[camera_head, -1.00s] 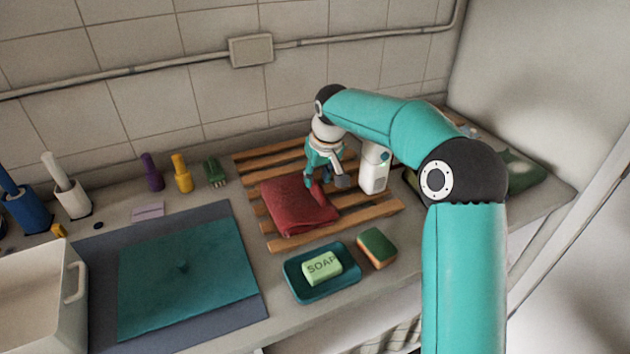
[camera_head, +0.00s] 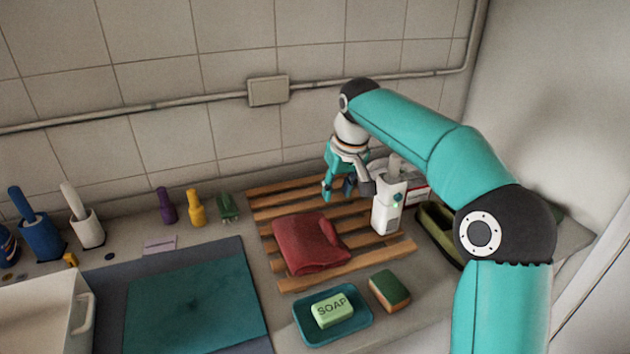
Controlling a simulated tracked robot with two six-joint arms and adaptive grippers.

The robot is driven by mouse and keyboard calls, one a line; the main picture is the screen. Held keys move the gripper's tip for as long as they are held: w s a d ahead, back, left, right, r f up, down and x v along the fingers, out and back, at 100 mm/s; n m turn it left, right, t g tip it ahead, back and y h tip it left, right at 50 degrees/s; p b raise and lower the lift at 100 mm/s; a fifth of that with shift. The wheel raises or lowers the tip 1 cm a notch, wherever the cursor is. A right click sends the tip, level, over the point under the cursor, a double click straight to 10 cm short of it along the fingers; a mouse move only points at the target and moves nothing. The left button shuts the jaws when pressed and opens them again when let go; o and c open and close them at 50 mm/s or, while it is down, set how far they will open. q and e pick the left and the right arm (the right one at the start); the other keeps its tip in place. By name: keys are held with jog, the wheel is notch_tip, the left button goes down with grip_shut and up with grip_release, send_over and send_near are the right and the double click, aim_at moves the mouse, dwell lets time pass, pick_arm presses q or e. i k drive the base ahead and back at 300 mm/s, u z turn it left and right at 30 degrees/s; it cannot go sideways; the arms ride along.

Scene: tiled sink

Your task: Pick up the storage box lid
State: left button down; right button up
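No part is clearly marked as the storage box lid. A white box (camera_head: 42,318) with a side handle stands at the left edge, cut off by the frame. My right gripper (camera_head: 346,190) points down over the wooden slatted rack, behind the red cloth and left of the white bottle. Its fingers are spread, and a small dark blue part shows between them. My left gripper is out of view.
The wooden rack (camera_head: 288,283) holds a folded red cloth (camera_head: 308,243) and a white pump bottle (camera_head: 387,208). A soap dish (camera_head: 355,329) and a sponge (camera_head: 389,291) sit in front. An olive tray (camera_head: 437,228) is partly behind my arm. Small bottles and brushes line the wall.

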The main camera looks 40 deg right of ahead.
aim_at(209, 307)
jog(key=k, duration=1)
